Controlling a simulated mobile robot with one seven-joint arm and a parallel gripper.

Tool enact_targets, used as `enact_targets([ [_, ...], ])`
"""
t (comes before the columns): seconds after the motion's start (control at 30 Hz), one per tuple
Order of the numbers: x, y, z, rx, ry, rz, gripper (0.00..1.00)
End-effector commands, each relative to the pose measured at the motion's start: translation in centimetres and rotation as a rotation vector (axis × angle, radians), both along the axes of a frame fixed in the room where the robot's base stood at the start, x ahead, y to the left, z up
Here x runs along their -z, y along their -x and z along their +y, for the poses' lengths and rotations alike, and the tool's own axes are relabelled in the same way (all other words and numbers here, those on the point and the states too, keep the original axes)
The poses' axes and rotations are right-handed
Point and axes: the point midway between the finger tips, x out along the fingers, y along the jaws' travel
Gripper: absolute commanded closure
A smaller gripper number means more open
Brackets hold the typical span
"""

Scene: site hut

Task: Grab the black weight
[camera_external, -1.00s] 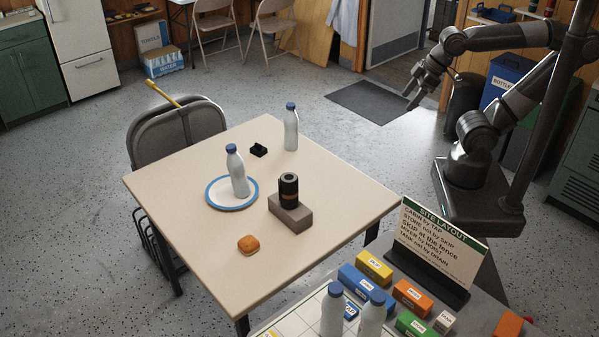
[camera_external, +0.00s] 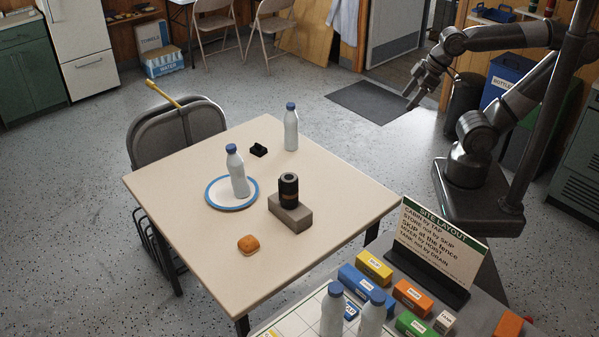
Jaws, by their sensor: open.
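A black cylinder with a brown band and a hole in its top (camera_external: 289,184) stands upright on a grey-brown block (camera_external: 290,214) on the table. A small black object with a notched shape (camera_external: 258,150) lies farther back on the same table, between two bottles. I cannot tell for sure which of the two is the black weight. My gripper (camera_external: 412,96) is open and empty. It hangs in the air to the right of and beyond the table, well apart from both black things.
The beige table (camera_external: 200,262) also bears a white bottle (camera_external: 291,128), a blue-rimmed plate (camera_external: 214,201) with another bottle (camera_external: 237,172) on it, and an orange bun (camera_external: 248,245). A nearer table holds labelled blocks, bottles and a sign (camera_external: 437,245). A folding chair (camera_external: 178,128) stands at left.

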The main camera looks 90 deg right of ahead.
Motion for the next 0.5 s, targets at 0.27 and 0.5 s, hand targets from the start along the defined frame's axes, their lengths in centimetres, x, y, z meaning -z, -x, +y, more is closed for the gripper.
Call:
enact_targets([
  [0.27, -0.1, -0.2, -0.1, 0.004, 0.0, 0.001, 0.33],
  [0.5, -1.4, -4.9, -1.0, 0.066, 0.008, 0.019, 0.33],
])
